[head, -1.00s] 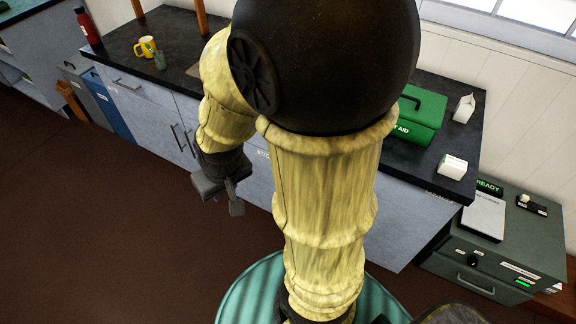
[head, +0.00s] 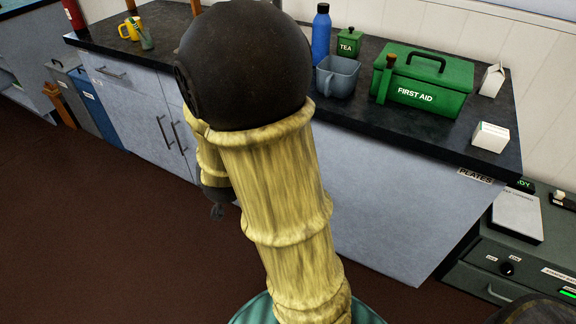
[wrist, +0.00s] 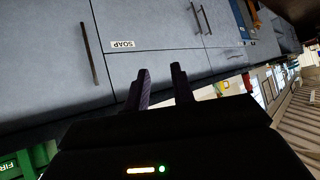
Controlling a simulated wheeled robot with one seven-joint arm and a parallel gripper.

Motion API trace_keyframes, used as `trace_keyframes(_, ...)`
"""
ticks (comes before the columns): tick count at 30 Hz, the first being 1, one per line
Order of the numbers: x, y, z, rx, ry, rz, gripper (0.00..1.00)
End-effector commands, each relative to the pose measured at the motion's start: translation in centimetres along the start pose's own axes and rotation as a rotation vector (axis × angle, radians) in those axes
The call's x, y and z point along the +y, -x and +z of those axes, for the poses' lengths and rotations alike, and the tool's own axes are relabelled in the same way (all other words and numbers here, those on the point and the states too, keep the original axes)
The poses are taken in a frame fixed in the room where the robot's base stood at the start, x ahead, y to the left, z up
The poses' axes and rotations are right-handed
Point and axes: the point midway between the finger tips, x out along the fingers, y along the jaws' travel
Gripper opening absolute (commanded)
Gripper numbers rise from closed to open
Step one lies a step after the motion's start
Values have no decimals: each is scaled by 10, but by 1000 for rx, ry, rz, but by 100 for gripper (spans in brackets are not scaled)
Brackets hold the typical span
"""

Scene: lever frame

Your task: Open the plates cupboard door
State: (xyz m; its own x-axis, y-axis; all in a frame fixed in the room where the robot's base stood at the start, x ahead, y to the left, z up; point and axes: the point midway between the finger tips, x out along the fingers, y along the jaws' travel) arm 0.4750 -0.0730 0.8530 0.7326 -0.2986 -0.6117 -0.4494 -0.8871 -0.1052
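The PLATES label (head: 475,175) is on the top right of a wide grey cupboard front (head: 390,210) under the dark counter. That front looks shut in the head view, and my arm hides its left part. In the wrist view, a dark bar handle (wrist: 90,53) stands on a grey panel beside one labelled SOAP (wrist: 122,44); I cannot tell for certain that this panel is the plates door. My gripper (wrist: 162,86) is open and empty, its two fingers apart in front of the SOAP panel and clear of the handle. In the head view it is mostly hidden behind my arm.
Two more bar handles (head: 171,133) sit on the doors to the left. The counter holds a green first aid box (head: 425,85), a grey jug (head: 337,76), a blue bottle (head: 321,35) and white cartons. A green-grey cabinet (head: 510,262) stands at right. The brown floor (head: 90,230) is clear.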

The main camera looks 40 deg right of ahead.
Motion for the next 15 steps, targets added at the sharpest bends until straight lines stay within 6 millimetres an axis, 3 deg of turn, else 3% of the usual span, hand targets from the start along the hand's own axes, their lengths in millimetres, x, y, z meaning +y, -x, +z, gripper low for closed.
trace_keyframes(1, 8, -19, 16, 32, -13, 22, 25)
trace_keyframes(3, 17, -33, 22, 84, -31, 55, 25)
trace_keyframes(15, 77, -92, 57, 386, -89, 278, 25)
